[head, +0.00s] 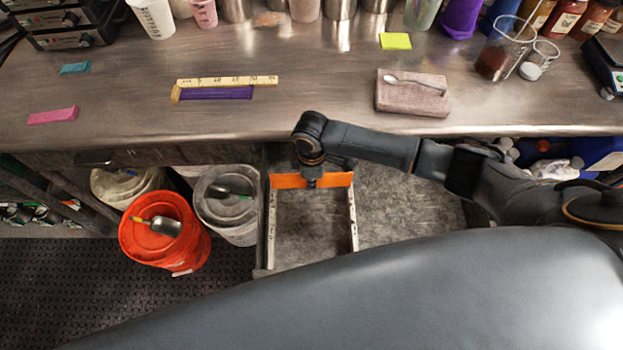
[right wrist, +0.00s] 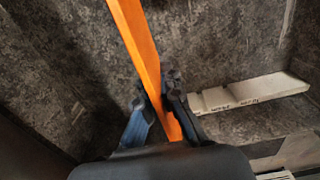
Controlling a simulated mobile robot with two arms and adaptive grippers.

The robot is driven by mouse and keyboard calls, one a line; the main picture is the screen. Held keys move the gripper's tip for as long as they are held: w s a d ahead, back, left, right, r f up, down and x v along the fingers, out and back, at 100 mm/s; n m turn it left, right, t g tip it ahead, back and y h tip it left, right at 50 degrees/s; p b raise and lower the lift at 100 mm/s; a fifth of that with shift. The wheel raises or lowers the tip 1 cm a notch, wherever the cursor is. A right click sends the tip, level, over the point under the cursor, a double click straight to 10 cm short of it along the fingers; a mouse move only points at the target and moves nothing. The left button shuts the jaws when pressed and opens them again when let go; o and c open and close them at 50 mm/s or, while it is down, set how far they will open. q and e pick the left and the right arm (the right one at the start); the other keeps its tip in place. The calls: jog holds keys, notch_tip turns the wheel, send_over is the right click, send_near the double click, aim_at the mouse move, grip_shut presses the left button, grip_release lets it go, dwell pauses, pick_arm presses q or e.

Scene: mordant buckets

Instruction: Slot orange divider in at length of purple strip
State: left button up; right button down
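The orange divider (head: 335,180) is upright, spanning the open drawer (head: 262,262) near its back, between two pale side rails (head: 354,222). I cannot tell whether its ends sit in slots. My right gripper (head: 311,183) is over the divider's middle; in the right wrist view its fingers (right wrist: 157,88) lie on either side of the divider (right wrist: 136,38) and appear shut on it. The purple strip (head: 215,93) lies on the worktop along the front of a yellow ruler (head: 228,81). My left gripper is not in view.
A pink cloth block with a spoon (head: 400,98), a yellow note (head: 396,41), and pink and teal strips lie on the metal worktop (head: 320,112). An orange bucket (head: 160,240) and grey bucket (head: 238,220) stand left of the drawer. The drawer front area is empty.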

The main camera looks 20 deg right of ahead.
aim_at(312, 196)
jog(key=shift+f+b, duration=1.65)
jog(key=shift+f, duration=1.35)
jog(key=c, duration=1.4)
grip_release()
jog(key=shift+c, duration=0.2)
jog(key=shift+r, duration=0.15)
notch_tip(312, 196, up, 12)
jog(key=shift+f, duration=0.1)
